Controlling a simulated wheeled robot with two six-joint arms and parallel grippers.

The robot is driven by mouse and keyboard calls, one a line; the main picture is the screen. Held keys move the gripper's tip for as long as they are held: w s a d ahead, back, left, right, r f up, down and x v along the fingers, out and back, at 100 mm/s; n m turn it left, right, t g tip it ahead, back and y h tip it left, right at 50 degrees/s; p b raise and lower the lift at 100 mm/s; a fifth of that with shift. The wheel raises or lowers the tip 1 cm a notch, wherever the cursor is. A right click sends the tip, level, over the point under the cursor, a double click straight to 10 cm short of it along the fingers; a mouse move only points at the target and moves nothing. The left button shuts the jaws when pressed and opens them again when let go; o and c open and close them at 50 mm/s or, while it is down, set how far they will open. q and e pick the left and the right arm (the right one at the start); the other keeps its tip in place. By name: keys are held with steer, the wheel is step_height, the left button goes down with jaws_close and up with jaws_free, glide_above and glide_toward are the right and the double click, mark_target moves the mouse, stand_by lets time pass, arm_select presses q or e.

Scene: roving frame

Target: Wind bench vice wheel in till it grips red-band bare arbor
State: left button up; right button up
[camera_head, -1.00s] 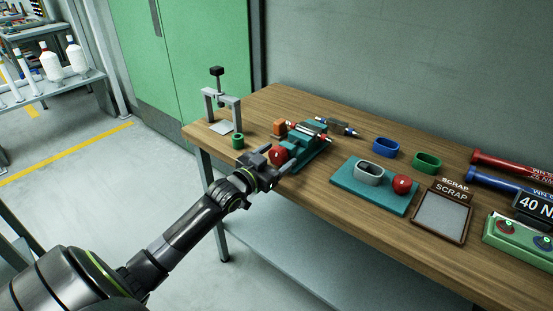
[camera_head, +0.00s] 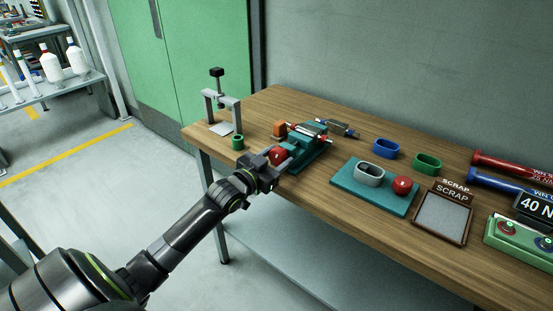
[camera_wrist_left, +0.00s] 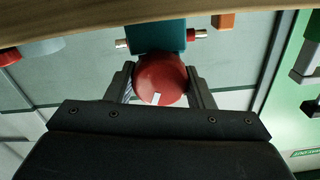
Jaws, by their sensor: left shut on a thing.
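The teal bench vice (camera_head: 312,154) stands at the table's front edge. Its red wheel (camera_head: 277,154) faces the near side. In the left wrist view, the wheel (camera_wrist_left: 158,78) sits between my fingers with a white mark at its lower edge. My left gripper (camera_head: 276,159) is shut on the wheel, one finger on each side. Whether the jaws touch the arbor cannot be told. My right gripper is not in view.
A blue-band arbor (camera_head: 345,129) lies behind the vice. An orange block (camera_head: 279,129), green ring (camera_head: 237,142) and grey press frame (camera_head: 222,103) stand left. A teal mat (camera_head: 347,187) and scrap tray (camera_head: 440,239) lie right. Blue (camera_head: 386,149) and green (camera_head: 428,163) oval rings stand behind.

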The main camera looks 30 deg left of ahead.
arm_select(q)
steer(key=m+b, duration=0.1)
steer(key=m, duration=0.1)
steer(key=m+b, duration=0.1)
steer(key=shift+f+m, duration=0.2)
steer(key=shift+m, duration=0.2)
steer(key=m+b, duration=0.1)
steer(key=m, duration=0.1)
steer(key=shift+m+b, duration=0.35)
steer(key=shift+m, duration=0.45)
steer(key=shift+m+b, duration=0.6)
steer(key=shift+m, duration=0.9)
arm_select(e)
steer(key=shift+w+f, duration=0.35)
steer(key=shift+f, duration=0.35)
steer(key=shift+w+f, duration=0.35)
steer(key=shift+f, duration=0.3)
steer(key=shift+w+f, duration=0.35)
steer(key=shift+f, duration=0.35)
arm_select(q)
steer(key=shift+r, duration=0.1)
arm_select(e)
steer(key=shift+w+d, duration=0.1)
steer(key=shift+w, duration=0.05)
arm_select(q)
steer(key=o, duration=1)
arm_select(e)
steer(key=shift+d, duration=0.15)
